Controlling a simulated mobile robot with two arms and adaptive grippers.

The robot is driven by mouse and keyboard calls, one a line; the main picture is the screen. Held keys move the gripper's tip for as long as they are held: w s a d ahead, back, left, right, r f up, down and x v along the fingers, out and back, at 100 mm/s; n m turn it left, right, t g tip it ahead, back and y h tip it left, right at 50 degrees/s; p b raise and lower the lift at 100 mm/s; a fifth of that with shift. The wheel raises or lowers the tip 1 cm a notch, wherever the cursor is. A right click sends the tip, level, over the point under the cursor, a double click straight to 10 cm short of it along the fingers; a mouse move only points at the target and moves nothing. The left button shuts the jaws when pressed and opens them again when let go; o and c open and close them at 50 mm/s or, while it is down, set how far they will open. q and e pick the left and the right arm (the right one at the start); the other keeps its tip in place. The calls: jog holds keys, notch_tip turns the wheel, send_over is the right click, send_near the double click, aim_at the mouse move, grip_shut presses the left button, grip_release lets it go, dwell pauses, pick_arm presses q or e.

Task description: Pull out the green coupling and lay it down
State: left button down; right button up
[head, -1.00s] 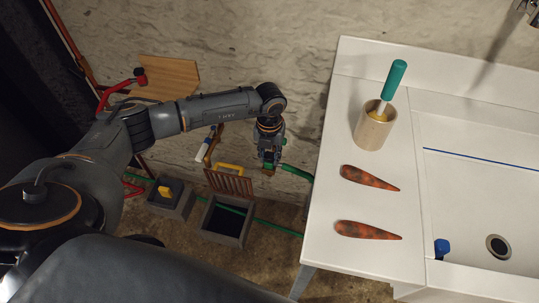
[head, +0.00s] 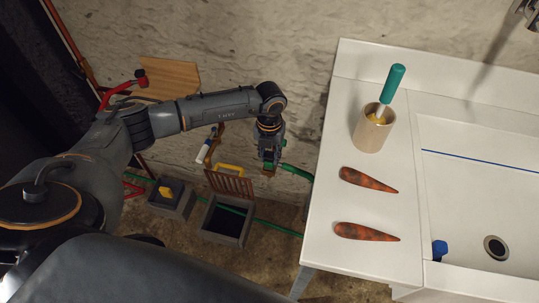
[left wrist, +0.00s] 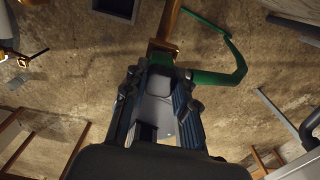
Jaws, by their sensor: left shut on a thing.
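My left gripper (head: 270,160) hangs down in front of the stone wall, left of the white sink unit. It is shut on the green coupling (head: 284,166), with a green hose running from it to the right and down. In the left wrist view the fingers (left wrist: 160,84) close around the near end of the green coupling (left wrist: 208,77). A brass fitting (left wrist: 163,46) lies in line just beyond the fingertips. I cannot tell whether the coupling and the brass fitting are joined or apart. My right gripper is not in view.
The white counter (head: 320,235) holds a wooden cup (head: 372,132) with a green-handled tool and two rusty, pointed pieces (head: 366,232). A sink basin (head: 470,200) lies to the right.

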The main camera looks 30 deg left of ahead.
aim_at(270, 155)
pick_arm(q)
jog(key=shift+r+p, duration=1.05)
jog(key=shift+r, duration=0.5)
